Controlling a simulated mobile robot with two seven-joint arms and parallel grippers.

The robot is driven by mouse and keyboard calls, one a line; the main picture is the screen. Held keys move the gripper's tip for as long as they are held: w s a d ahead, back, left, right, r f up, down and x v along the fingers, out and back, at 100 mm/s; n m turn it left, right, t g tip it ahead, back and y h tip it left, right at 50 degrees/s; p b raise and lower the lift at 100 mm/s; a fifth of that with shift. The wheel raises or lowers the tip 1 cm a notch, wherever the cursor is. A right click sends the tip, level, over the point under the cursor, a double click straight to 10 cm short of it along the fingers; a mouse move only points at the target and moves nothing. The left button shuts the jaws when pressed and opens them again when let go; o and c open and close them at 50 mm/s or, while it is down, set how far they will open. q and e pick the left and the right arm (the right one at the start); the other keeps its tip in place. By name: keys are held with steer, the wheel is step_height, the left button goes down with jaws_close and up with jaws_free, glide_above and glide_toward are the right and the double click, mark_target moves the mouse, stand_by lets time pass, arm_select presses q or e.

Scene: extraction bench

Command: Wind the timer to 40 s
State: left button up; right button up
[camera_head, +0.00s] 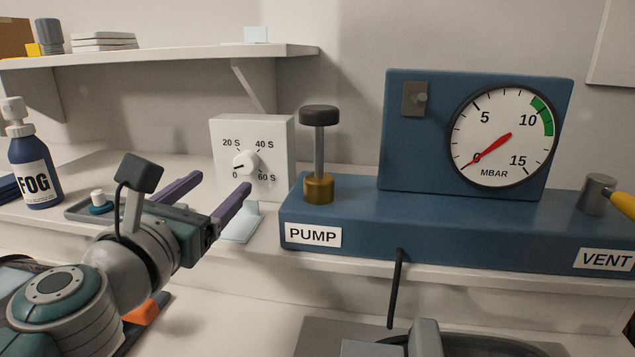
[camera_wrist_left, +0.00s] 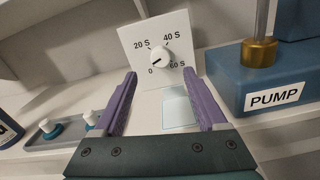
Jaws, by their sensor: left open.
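The timer (camera_head: 272,130) is a white box on the bench with marks 0, 20 S, 40 S and 60 S. Its round white knob (camera_head: 246,164) has a dark pointer turned to the lower left, at or close to 0. The timer also shows at the top of the left wrist view (camera_wrist_left: 125,45), with the knob (camera_wrist_left: 160,58) between and beyond the finger tips. My left gripper (camera_head: 217,191) is open and empty, its purple fingers pointing at the timer from in front, apart from the knob. My right gripper does not show.
A blue pump unit (camera_head: 360,225) with a brass-based plunger (camera_head: 318,185) stands right of the timer. Its gauge (camera_head: 505,135) reads about 0. A FOG bottle (camera_head: 35,165) and a grey tray (camera_head: 75,211) are at left. A shelf (camera_head: 190,55) hangs above.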

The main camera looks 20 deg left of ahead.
arm_select(q)
steer(key=shift+v, duration=1)
